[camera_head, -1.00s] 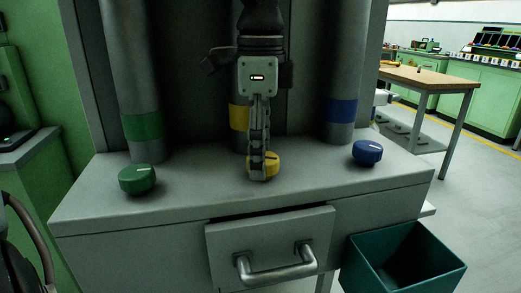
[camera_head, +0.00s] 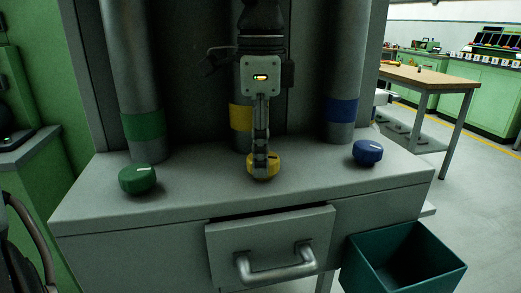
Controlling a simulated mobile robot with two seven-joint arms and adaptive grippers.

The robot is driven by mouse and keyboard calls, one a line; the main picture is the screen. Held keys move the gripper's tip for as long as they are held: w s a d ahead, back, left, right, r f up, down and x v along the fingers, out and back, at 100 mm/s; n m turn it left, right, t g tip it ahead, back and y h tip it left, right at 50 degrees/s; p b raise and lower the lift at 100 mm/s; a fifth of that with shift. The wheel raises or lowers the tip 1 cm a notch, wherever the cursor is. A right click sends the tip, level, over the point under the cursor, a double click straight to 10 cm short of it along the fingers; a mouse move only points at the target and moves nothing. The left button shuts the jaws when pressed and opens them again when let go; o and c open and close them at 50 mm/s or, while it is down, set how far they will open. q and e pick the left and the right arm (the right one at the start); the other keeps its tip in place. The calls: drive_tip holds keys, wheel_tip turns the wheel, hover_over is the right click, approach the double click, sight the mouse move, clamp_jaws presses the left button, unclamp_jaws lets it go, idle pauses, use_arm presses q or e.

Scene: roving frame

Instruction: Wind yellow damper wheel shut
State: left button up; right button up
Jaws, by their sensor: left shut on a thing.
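The yellow damper wheel (camera_head: 273,169) is a round knob on the grey bench top, in front of the pipe with the yellow band (camera_head: 239,118). My left gripper (camera_head: 261,172) reaches down from above and is shut on the yellow wheel. Its fingers cover the middle of the wheel, so any mark on its top is hidden. My right gripper is not in view.
A green wheel (camera_head: 137,180) is to the left and a blue wheel (camera_head: 367,153) to the right, both with white marks. A drawer with a metal handle (camera_head: 276,272) is slightly open below. A teal bin (camera_head: 404,262) stands at lower right.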

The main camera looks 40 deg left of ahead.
use_arm(q)
drive_tip(key=n, duration=0.6)
drive_tip(key=shift+d, duration=0.1)
drive_tip(key=n, duration=0.5)
drive_tip(key=shift+d+n, duration=0.1)
drive_tip(key=shift+n, duration=0.2)
drive_tip(key=n, duration=0.5)
drive_tip(key=shift+d, duration=0.1)
drive_tip(key=n, duration=0.6)
drive_tip(key=shift+w, duration=0.1)
drive_tip(key=shift+n, duration=0.3)
drive_tip(key=o, duration=1.2)
drive_tip(key=shift+c, duration=0.2)
